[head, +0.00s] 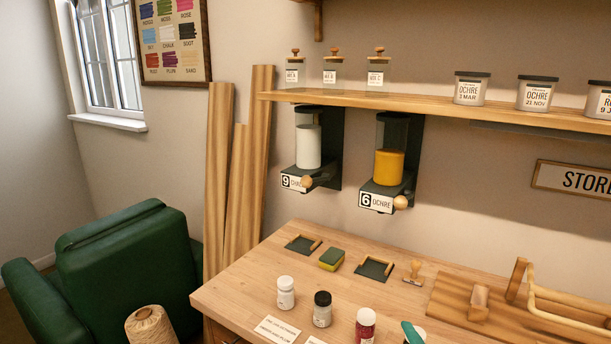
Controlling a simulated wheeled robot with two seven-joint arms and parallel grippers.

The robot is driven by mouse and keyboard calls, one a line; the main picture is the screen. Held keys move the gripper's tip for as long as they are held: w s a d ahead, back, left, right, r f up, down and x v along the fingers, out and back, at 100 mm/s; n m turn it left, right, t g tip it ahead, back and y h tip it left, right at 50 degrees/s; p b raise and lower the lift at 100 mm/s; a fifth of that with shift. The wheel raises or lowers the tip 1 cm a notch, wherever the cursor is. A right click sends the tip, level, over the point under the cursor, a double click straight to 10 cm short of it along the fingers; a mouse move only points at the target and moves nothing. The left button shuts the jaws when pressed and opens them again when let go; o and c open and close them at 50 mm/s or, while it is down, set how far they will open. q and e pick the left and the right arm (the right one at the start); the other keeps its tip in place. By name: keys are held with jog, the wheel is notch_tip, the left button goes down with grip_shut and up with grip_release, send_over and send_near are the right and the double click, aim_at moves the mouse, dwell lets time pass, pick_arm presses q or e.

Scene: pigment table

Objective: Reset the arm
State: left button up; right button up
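Neither of my arms nor grippers shows in the head view. The wooden table (240,285) stands in front of me. On its near part are a white-lidded jar (286,297), a black-lidded jar (322,314) and a jar of dark red pigment (365,328). A teal object (411,333) is cut off by the bottom edge, and I cannot tell what it is.
Two dispensers, white (308,147) and ochre (389,167), hang below a shelf (430,109) with several jars. A sponge (331,259), stamp (414,272) and wooden frame (570,298) occupy the table. A green armchair (125,260) and twine spool (150,326) stand left.

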jog(key=s+d+f+m+g+h, duration=0.1)
jog(key=s+d+f+m+g, duration=0.1)
jog(key=s+f+m+g, duration=0.8)
jog(key=s+d+f+m+g+h, duration=0.1)
jog(key=s+d+f+m+g, duration=0.2)
jog(key=s+f, duration=0.75)
jog(key=s+a+f+g, duration=0.1)
jog(key=s+f, duration=0.1)
jog(key=f, duration=0.9)
jog(key=s+f+g, duration=0.1)
jog(key=s+f, duration=0.1)
jog(key=f, duration=0.9)
jog(key=s+d+f+g, duration=0.1)
jog(key=s+d+f, duration=0.2)
jog(key=s+f, duration=1.3)
jog(key=shift+s+f+g, duration=0.3)
jog(key=shift+s+f, duration=0.1)
jog(key=shift+f, duration=0.55)
